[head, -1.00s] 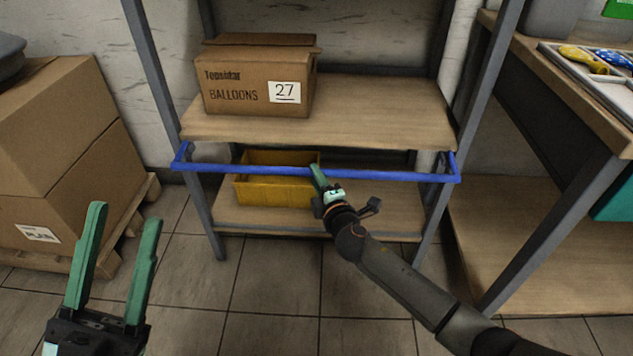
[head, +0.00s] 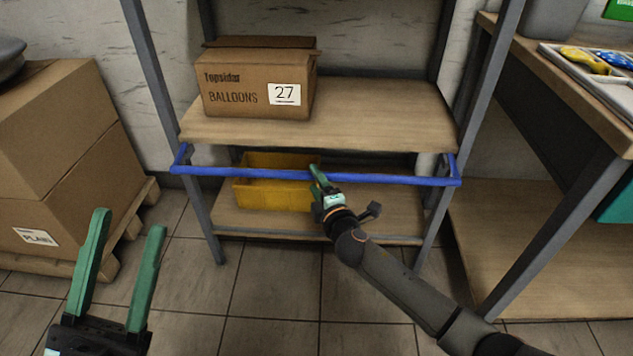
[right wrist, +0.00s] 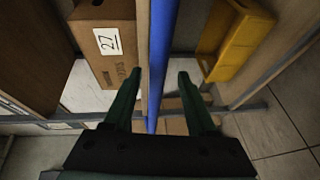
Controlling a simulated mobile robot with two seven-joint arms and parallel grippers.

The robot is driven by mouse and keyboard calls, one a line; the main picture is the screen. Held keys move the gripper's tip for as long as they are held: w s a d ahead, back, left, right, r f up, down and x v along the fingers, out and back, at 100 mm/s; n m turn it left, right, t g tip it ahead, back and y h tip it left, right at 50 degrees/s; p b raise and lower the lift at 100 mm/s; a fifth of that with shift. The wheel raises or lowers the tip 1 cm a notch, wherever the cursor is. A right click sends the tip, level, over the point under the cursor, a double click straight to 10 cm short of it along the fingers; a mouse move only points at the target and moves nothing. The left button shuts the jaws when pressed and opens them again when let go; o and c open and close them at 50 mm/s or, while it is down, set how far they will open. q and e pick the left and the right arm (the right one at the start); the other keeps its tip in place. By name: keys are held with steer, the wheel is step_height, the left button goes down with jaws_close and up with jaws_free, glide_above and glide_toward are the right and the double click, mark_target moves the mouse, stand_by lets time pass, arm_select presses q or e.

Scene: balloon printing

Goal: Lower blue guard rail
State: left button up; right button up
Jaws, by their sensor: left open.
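The blue guard rail (head: 400,179) runs level across the front of the shelf rack, just below the upper board. Its short ends bend back to the rack's posts. My right gripper (head: 317,178) is at the middle of the rail. In the right wrist view the fingers of my right gripper (right wrist: 160,88) are apart, with the blue rail (right wrist: 160,50) running between them and a gap on each side. My left gripper (head: 128,220) is open and empty at the lower left, well away from the rail.
A cardboard balloon box (head: 255,84) marked 27 stands on the upper board (head: 390,110). A yellow bin (head: 270,193) sits on the lower board behind the rail. Stacked cartons (head: 55,150) on a pallet are at the left. A workbench (head: 560,90) stands at the right.

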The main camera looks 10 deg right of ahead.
steer(key=s+d+r+p, duration=0.1)
steer(key=s+p, duration=0.2)
steer(key=s, duration=0.9)
steer(key=shift+s+d+r, duration=0.2)
steer(key=shift+r, duration=0.05)
